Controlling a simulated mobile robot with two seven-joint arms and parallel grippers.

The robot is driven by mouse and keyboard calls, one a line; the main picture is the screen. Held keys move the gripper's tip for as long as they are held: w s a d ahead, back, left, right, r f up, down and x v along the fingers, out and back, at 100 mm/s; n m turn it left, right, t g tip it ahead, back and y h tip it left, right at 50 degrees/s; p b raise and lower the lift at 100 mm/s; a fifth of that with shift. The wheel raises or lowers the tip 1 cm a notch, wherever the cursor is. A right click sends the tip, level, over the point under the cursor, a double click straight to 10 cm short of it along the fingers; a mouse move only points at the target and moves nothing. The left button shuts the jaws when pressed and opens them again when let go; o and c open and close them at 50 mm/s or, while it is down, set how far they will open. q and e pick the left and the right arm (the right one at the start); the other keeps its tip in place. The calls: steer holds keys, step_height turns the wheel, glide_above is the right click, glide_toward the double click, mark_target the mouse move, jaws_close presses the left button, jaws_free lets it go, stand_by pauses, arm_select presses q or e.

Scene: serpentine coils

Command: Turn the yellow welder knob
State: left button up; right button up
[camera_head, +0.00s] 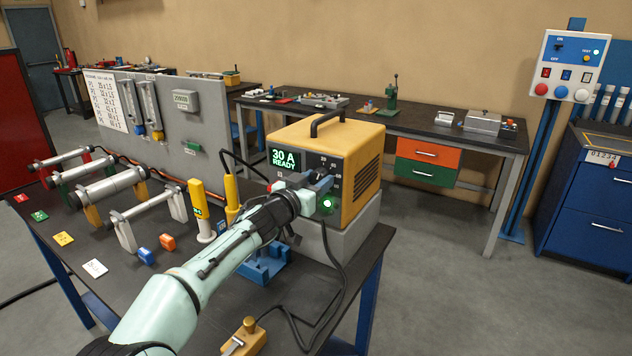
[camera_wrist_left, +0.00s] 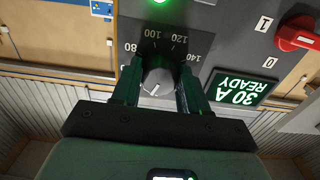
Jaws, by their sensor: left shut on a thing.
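The yellow welder (camera_head: 358,150) stands on a grey block at the right end of the near dark bench. Its front display (camera_head: 284,159) is lit green and reads "30 A READY"; it also shows upside down in the left wrist view (camera_wrist_left: 240,90). A grey knob (camera_wrist_left: 157,84) with a white mark sits on the dark front panel inside a printed number scale. My left gripper (camera_head: 319,182) is at the panel, its two fingers on either side of the knob and shut on it. In the head view the gripper mostly hides the knob. My right gripper is out of view.
A red switch (camera_wrist_left: 297,35) sits beside the display. A green light (camera_head: 327,204) glows low on the panel. Yellow-handled tools (camera_head: 231,190), a blue holder (camera_head: 268,262) and a black cable (camera_head: 338,275) are close to my left arm.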

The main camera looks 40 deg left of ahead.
arm_select(q)
steer(key=shift+m, duration=0.3)
steer(key=m+p, duration=0.1)
steer(key=m, duration=0.2)
steer(key=shift+m, duration=0.4)
steer(key=m, duration=0.5)
steer(key=shift+a, duration=0.1)
steer(key=shift+m, duration=0.3)
steer(key=o, duration=1.1)
steer(key=shift+c, duration=0.2)
steer(key=s+d, duration=0.1)
steer(key=s, duration=1.2)
steer(key=shift+s+d+b, duration=0.2)
steer(key=shift+d+b, duration=0.05)
steer(key=shift+b, duration=0.15)
